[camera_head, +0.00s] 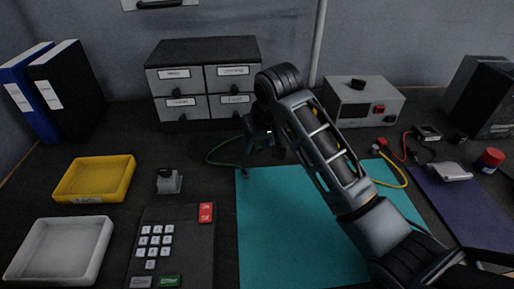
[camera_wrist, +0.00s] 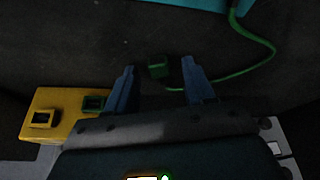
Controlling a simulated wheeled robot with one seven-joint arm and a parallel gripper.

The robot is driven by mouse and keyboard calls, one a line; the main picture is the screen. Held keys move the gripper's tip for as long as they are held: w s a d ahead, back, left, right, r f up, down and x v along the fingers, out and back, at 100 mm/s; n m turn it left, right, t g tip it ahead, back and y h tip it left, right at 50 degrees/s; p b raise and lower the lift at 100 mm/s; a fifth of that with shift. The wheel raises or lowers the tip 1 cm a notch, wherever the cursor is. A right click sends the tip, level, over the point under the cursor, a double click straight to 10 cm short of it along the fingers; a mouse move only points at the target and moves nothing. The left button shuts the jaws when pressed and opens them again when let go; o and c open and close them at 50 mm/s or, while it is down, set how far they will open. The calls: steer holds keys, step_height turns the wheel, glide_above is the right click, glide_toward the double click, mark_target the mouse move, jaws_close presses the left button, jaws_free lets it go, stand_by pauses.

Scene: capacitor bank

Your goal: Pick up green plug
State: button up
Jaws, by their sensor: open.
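The green plug (camera_wrist: 158,66) shows in the wrist view as a small dark green block on the dark worktop. A green cable (camera_wrist: 250,70) runs from it to the right and up towards a teal mat. My gripper (camera_wrist: 158,88) is open, with its two blue-grey fingers on either side of the plug in that view. I cannot tell how high the fingertips are above it. In the head view my gripper (camera_head: 258,143) hangs in front of the drawer cabinet. The green cable (camera_head: 210,157) loops beside it there, and the plug cannot be made out.
In the wrist view a yellow block (camera_wrist: 65,100) with a socket sits at the left, beside a green socket (camera_wrist: 93,103). In the head view the drawer cabinet (camera_head: 205,75) stands behind the gripper, a grey box (camera_head: 350,101) stands right, and the teal mat (camera_head: 275,230) lies in front.

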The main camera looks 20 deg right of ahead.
mark_target(262, 146)
jaws_close()
stand_by(0.5)
steer(key=shift+r, duration=0.1)
steer(key=shift+r, duration=0.3)
steer(key=r, duration=0.2)
steer(key=d+r+p, duration=0.1)
steer(key=r, duration=0.1)
steer(key=shift+s, duration=0.15)
steer(key=s+d+r+p, duration=0.1)
steer(key=s+d+r, duration=0.4)
steer(key=d, duration=0.4)
steer(key=shift+d+r, duration=0.2)
steer(key=shift+r, duration=0.4)
steer(key=shift+s, duration=0.1)
